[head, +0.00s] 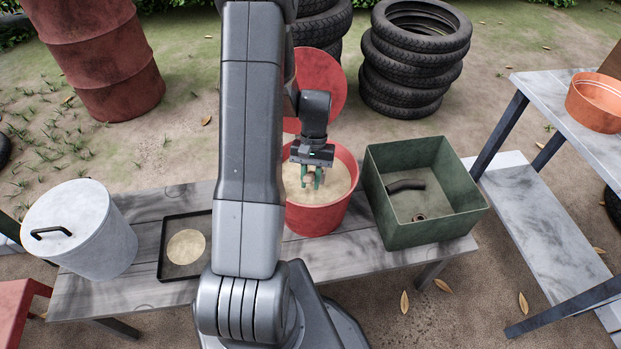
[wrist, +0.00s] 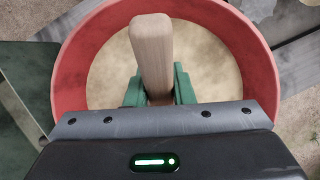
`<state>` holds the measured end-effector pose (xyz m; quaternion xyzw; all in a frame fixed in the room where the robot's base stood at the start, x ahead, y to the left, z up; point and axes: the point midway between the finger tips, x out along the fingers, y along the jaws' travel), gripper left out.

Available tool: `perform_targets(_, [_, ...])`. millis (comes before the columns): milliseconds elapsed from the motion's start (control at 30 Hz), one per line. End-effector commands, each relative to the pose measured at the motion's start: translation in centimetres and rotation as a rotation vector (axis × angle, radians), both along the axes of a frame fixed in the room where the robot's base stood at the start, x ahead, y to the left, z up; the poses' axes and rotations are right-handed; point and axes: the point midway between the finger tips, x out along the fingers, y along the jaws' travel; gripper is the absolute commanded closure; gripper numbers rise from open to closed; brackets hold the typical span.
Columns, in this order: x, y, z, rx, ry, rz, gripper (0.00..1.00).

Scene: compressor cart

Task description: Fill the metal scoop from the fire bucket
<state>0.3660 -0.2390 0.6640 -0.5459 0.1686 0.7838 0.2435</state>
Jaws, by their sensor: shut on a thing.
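The fire bucket (head: 314,218) is red and stands on the grey bench, holding pale sand (head: 342,176). Its rim (wrist: 68,85) and sand (wrist: 225,75) fill much of the wrist view. My gripper (head: 313,181) points down into the bucket's mouth. In the wrist view its green jaws (wrist: 160,88) are shut on a light wooden handle (wrist: 152,50), apparently the metal scoop's. The scoop's metal part is hidden in both views, so I cannot tell whether it touches the sand or holds any.
A green open box (head: 425,205) with a dark curved piece inside stands close right of the bucket. A red disc (head: 318,85) rises behind it. Left are a black tray (head: 165,262) with a pale round patch and a white lidded pot (head: 85,232).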

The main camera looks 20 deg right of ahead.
Motion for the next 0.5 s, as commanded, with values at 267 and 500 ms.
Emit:
perform_targets(267, [-0.03, 0.02, -0.09, 0.001, 0.001, 0.000, 1.00])
perform_targets(500, [-0.03, 0.02, 0.23, 0.001, 0.001, 0.000, 1.00])
